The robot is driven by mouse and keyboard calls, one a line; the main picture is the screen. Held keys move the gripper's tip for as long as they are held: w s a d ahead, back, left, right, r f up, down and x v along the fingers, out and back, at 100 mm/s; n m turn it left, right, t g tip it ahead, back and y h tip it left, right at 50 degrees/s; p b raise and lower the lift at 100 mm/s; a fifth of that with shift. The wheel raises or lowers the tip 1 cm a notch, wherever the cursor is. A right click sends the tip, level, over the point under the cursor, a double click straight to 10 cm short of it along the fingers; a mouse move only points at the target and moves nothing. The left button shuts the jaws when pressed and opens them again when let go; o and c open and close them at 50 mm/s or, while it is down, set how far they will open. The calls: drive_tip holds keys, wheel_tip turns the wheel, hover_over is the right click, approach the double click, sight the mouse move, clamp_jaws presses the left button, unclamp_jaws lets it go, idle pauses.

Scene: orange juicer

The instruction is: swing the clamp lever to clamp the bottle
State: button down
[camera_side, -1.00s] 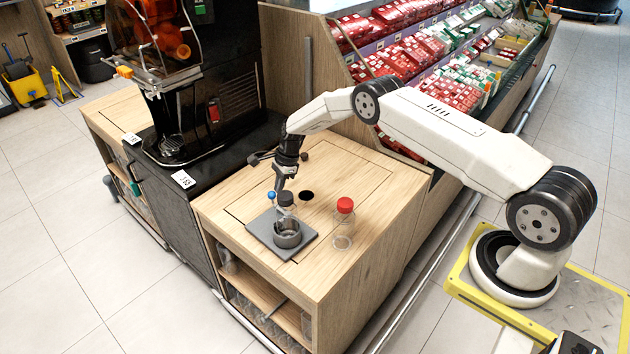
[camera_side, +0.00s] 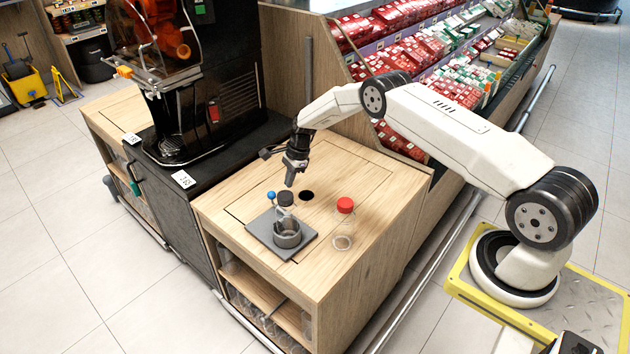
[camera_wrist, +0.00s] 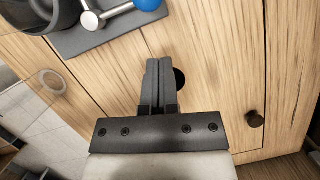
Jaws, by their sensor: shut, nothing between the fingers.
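The clamp lever ends in a blue ball (camera_side: 271,196) on the ring's far left side. In the wrist view the metal lever (camera_wrist: 118,12) and its blue ball (camera_wrist: 147,4) show at the top edge, beside the dark ring. The bottle is only partly visible in the wrist view.
A red-capped clear bottle (camera_side: 344,220) stands right of the plate. A round dark hole (camera_side: 307,195) lies in the wooden tabletop near my gripper, and a small dark knob (camera_wrist: 254,119) lies beyond it. The black juicer (camera_side: 215,90) stands at the left.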

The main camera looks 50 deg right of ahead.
drive_tip(key=w+v, duration=0.1)
drive_tip(key=v, duration=0.9)
drive_tip(key=shift+s+d, duration=0.2)
drive_tip(key=shift+s, duration=0.25)
drive_tip(key=shift+a+r, duration=0.1)
drive_tip(key=shift+r, duration=0.05)
drive_tip(key=s+a+r+n+h, duration=0.2)
drive_tip(key=s+a+r+n, duration=0.6)
drive_tip(key=s+r+n, duration=0.25)
drive_tip(key=s+a+r+n, duration=0.1)
drive_tip(key=s+a+n, duration=0.2)
drive_tip(key=s, duration=0.6)
drive_tip(key=s+a+r+n+t+h, duration=0.1)
drive_tip(key=s+a+n, duration=0.1)
drive_tip(key=s+n, duration=0.5)
drive_tip(key=s, duration=0.3)
drive_tip(key=shift+s+a+n+h, duration=0.2)
drive_tip(key=shift+a+n+h, duration=0.1)
drive_tip(key=shift+a+n, duration=0.1)
